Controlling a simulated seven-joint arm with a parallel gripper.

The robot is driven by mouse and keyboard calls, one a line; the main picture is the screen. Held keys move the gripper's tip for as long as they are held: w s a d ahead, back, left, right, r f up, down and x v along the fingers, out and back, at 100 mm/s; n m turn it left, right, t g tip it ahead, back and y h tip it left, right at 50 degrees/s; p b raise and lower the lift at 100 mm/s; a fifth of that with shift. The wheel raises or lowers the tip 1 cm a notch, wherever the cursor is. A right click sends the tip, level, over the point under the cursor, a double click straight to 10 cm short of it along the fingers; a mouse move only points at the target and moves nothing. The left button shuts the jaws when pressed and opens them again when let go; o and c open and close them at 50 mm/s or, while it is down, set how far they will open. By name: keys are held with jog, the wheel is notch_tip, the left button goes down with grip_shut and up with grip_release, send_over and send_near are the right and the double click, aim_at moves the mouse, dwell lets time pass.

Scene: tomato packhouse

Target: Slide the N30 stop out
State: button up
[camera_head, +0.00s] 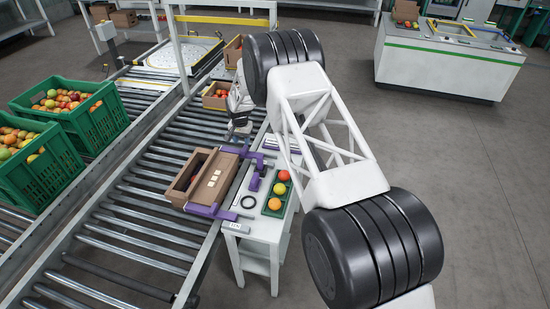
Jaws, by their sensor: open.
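Two purple stops show at the side of the roller conveyor, one (210,211) at the near end of a brown cardboard box (183,184) and one (240,152) at its far end. Both reach over the rollers beside the box. A small label plate (237,227) sits by the near stop; its print is too small to read, so I cannot tell which stop is N30. My gripper (240,133) hangs beyond the far stop, above the conveyor's right edge, apart from both stops as far as I can see. It is small in view and open, with nothing visible in it.
Green crates (38,180) of tomatoes stand left. Another cardboard box (215,103) lies farther up the conveyor. Near rollers are clear.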

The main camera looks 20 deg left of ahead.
aim_at(244, 148)
jog(key=shift+r, duration=2.8)
jog(key=shift+d+r, duration=0.1)
jog(key=s+d+r, duration=0.2)
jog(key=d+r, duration=0.7)
jog(key=r, duration=0.1)
jog(key=s+d+r, duration=0.2)
jog(key=d+r, duration=0.8)
jog(key=r, duration=0.1)
jog(key=s+d+r+t, duration=0.1)
jog(key=s+d+r, duration=0.5)
jog(key=d+r, duration=0.15)
jog(key=s+d+r, duration=0.5)
jog(key=d+r, duration=0.1)
jog(key=d, duration=0.3)
jog(key=s+d+r+t, duration=0.1)
jog(key=s+d+r, duration=0.2)
jog(key=s+d, duration=0.65)
jog(key=s+d+r, duration=0.4)
jog(key=s+d, duration=0.2)
jog(key=s, duration=0.6)
jog(key=s+d+f, duration=0.2)
jog(key=s+d, duration=0.2)
jog(key=s, duration=0.6)
jog(key=s+d+f, duration=0.2)
jog(key=s+d, duration=0.2)
jog(key=s, duration=0.7)
jog(key=shift+t, duration=0.3)
